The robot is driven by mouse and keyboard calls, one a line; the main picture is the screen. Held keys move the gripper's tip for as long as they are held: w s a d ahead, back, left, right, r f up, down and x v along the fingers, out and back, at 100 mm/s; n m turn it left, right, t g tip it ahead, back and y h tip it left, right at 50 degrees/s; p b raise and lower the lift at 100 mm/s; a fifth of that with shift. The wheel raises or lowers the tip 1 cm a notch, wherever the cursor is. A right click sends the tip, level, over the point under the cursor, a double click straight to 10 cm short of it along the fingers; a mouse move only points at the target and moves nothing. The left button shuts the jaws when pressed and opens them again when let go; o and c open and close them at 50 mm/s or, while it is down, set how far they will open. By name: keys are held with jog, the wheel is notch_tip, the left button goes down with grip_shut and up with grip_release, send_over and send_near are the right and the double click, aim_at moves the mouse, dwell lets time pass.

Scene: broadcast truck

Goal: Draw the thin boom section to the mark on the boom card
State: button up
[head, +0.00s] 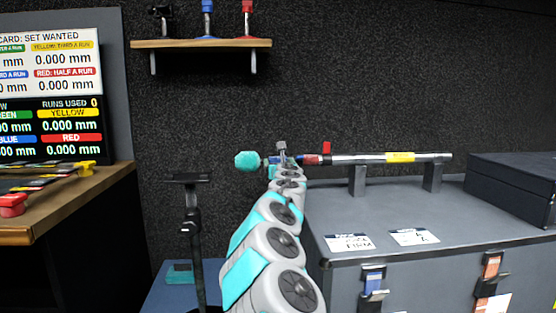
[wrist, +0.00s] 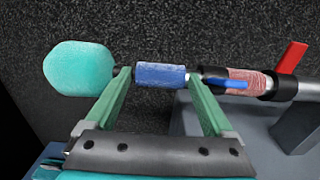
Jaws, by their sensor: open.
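The boom (head: 350,158) lies level across two grey stands on a dark case. Its left end carries a teal fuzzy microphone cover (head: 249,161), which also shows in the wrist view (wrist: 78,83). In the wrist view a blue sleeve (wrist: 160,76) sits on the thin section, right of the teal cover. My gripper (wrist: 158,73) is open, one green finger at each end of the blue sleeve; contact is unclear. A red-striped sleeve (wrist: 247,82) and a red lever (wrist: 288,57) are farther right. Two white cards (head: 348,243) (head: 414,237) lie on the case; their writing is unreadable.
A yellow band (head: 400,157) marks the boom's right part. A screen (head: 50,85) at left shows 0.000 mm readings above a wooden desk (head: 70,205). A wall shelf (head: 201,43) hangs above. A black box (head: 515,185) stands at right. A black stand (head: 194,230) stands left of my arm.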

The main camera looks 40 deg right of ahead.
jog(key=shift+p+x, duration=0.35)
jog(key=shift+x, duration=1.05)
jog(key=shift+d, duration=0.1)
grip_shut()
